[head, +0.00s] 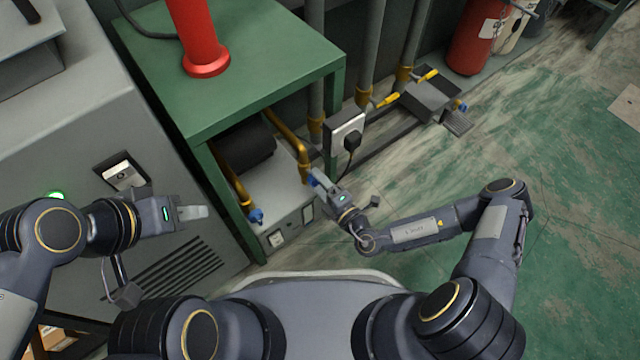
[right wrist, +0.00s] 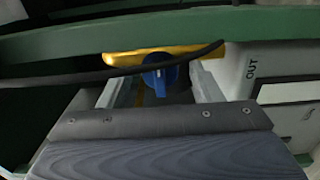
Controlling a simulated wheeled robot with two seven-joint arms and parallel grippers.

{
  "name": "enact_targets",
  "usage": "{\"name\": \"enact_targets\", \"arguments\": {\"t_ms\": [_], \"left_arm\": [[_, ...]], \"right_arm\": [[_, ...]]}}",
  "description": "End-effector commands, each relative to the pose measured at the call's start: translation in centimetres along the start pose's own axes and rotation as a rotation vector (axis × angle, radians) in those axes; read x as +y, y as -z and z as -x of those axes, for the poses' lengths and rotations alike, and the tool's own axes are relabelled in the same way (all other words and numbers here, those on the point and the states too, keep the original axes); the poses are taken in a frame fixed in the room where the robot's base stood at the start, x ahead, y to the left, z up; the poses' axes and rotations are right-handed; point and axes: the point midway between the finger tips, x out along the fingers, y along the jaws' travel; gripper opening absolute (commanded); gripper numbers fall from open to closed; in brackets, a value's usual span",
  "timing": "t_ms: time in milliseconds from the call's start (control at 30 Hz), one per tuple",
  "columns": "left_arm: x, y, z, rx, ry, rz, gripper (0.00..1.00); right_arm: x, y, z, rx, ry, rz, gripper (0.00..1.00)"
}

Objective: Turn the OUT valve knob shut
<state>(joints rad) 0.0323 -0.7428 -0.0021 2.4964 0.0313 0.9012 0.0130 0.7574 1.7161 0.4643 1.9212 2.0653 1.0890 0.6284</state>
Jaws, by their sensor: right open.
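The OUT valve knob (right wrist: 160,74) is blue and sits on a yellow pipe, beside the printed word OUT in the right wrist view. My right gripper (right wrist: 160,92) is open, with one finger on each side of the knob; whether they touch it I cannot tell. In the head view my right gripper (head: 318,184) is at the blue knob at the end of the right yellow pipe (head: 290,130), and mostly covers it. A second blue knob (head: 256,215) sits on the left yellow pipe. My left gripper (head: 195,212) is away to the left; its finger gap is unclear.
A green table (head: 270,65) with a red cylinder (head: 196,40) stands over the grey pump unit (head: 285,205). A dark cable (right wrist: 110,74) crosses in front of the pipe in the right wrist view. A socket box (head: 345,130) stands close by.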

Motion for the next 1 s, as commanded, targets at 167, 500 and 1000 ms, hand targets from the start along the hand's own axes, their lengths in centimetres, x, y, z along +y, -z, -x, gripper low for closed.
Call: {"name": "enact_targets", "arguments": {"t_ms": [167,500,1000], "left_arm": [[0.0,0.0,0.0,0.0,0.0,0.0,0.36],[0.0,0.0,0.0,0.0,0.0,0.0,0.36],[1.5,1.6,3.2,0.0,0.0,0.0,0.36]], "right_arm": [[0.0,0.0,0.0,0.0,0.0,0.001,0.55],[0.0,0.0,0.1,0.001,0.0,0.001,0.14],[0.6,0.1,0.1,0.003,0.002,0.184,0.14]]}}
